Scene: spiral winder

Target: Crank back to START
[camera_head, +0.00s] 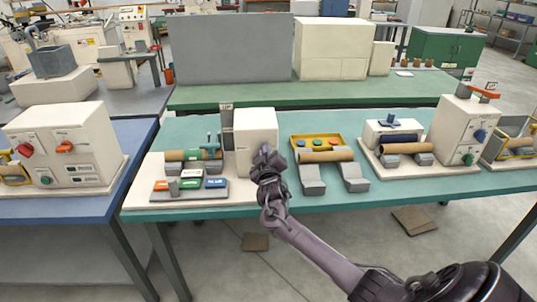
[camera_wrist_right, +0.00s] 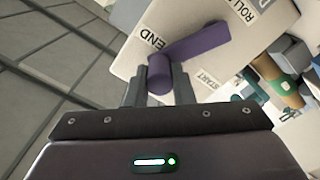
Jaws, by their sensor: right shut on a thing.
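The winder is a white box (camera_head: 256,125) on the teal table, and my right gripper (camera_head: 266,158) is at its front face. In the right wrist view the purple crank (camera_wrist_right: 205,43) lies across a pale face marked END (camera_wrist_right: 153,38) and START (camera_wrist_right: 206,80). Its round handle (camera_wrist_right: 159,72) sits between the fingertips of my right gripper (camera_wrist_right: 159,88), which is shut on it. The handle end is close to the END label. The crank is hidden behind my gripper in the head view. My left gripper is not in view.
Left of the box, a green-banded roll (camera_head: 193,155) and coloured labelled blocks (camera_head: 190,184) sit on the winder's base. Right of it stand a brown roll on grey supports (camera_head: 326,155) and another white machine (camera_head: 462,130). The table's front edge runs just below my gripper.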

